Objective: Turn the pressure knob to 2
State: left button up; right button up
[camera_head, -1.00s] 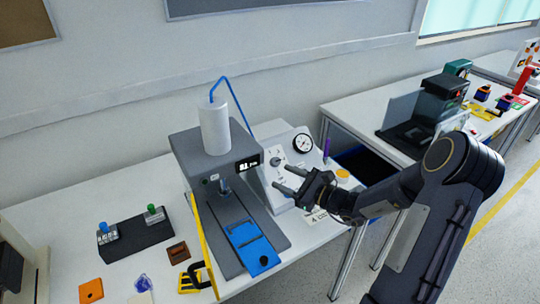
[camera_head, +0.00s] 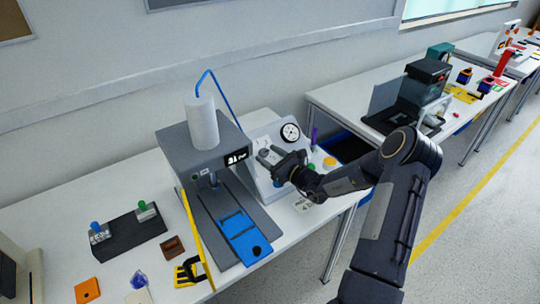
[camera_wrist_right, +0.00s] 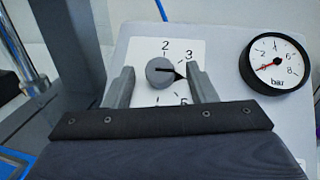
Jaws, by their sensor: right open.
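The pressure knob (camera_wrist_right: 159,72) is a round grey knob on a white dial plate (camera_wrist_right: 146,49). In the right wrist view its black pointer points right and slightly down, below the 3. The 2 stands at the top of the dial. My right gripper (camera_wrist_right: 160,70) is open, with one finger on each side of the knob and gaps showing. In the head view my right gripper (camera_head: 268,157) is at the sloped grey panel (camera_head: 260,136) and mostly covers the knob. My left gripper is out of view.
A round pressure gauge (camera_wrist_right: 276,64) sits right of the knob; it also shows in the head view (camera_head: 290,132). A grey machine (camera_head: 180,150) with a white cylinder and blue tube stands left of the panel. A purple object (camera_head: 314,136) and a yellow one (camera_head: 329,162) are to the right.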

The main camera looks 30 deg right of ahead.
jog(key=c, duration=1)
jog(key=shift+o, duration=0.2)
